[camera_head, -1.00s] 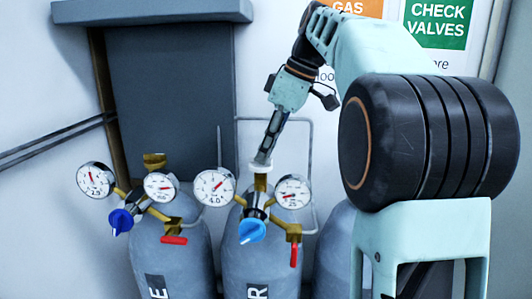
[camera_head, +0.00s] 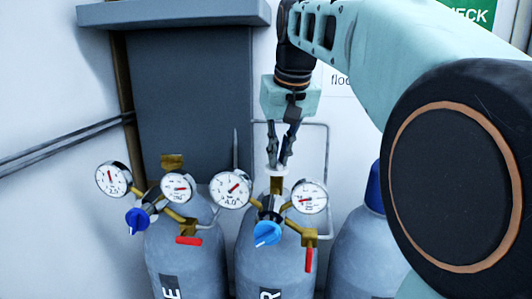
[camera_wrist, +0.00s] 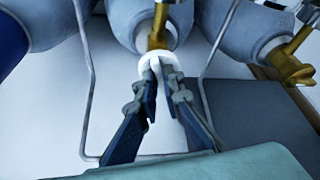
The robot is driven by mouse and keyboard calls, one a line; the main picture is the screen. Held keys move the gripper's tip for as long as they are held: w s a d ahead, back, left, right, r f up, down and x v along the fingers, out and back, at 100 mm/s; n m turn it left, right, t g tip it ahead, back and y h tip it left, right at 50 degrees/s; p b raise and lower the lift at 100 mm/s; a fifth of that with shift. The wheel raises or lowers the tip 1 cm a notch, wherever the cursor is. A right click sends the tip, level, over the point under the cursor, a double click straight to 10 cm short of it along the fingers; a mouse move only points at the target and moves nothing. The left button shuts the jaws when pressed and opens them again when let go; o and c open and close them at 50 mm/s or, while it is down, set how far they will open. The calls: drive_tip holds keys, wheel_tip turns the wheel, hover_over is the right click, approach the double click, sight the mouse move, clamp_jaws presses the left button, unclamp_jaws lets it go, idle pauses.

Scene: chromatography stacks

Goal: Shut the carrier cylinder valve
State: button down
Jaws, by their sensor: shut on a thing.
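The middle grey gas cylinder (camera_head: 262,255) carries a label ending in R; the rest of the label is not visible. A brass valve (camera_head: 277,185) with a white handwheel (camera_head: 274,171) stands on its top. My gripper (camera_head: 278,163) points down from above onto the handwheel. In the wrist view my gripper (camera_wrist: 160,75) has its two fingertips closed on the white handwheel (camera_wrist: 147,62). The brass valve stem (camera_wrist: 158,28) shows beyond it. A regulator with two gauges (camera_head: 231,188), a blue knob (camera_head: 266,233) and a red lever (camera_head: 309,260) sits in front of the valve.
A left cylinder (camera_head: 185,260), label ending in E, has its own gauges and red lever (camera_head: 188,241). Another cylinder (camera_head: 355,250) with a blue top stands at right, partly behind my arm. Thin pipe (camera_head: 327,140) runs on the wall behind.

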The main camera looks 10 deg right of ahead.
drive_tip(key=shift+w+a+r+m+h+p, duration=0.15)
drive_tip(key=shift+m+h+p, duration=0.25)
drive_tip(key=shift+m, duration=0.7)
drive_tip(key=shift+s+a+m+h+p, duration=0.15)
drive_tip(key=shift+m+h, duration=0.35)
drive_tip(key=shift+m, duration=0.6)
drive_tip(key=shift+w, duration=0.1)
drive_tip(key=c, duration=2.3)
unclamp_jaws()
drive_tip(key=shift+c, duration=0.2)
drive_tip(key=v, duration=1.2)
drive_tip(key=shift+w, duration=0.15)
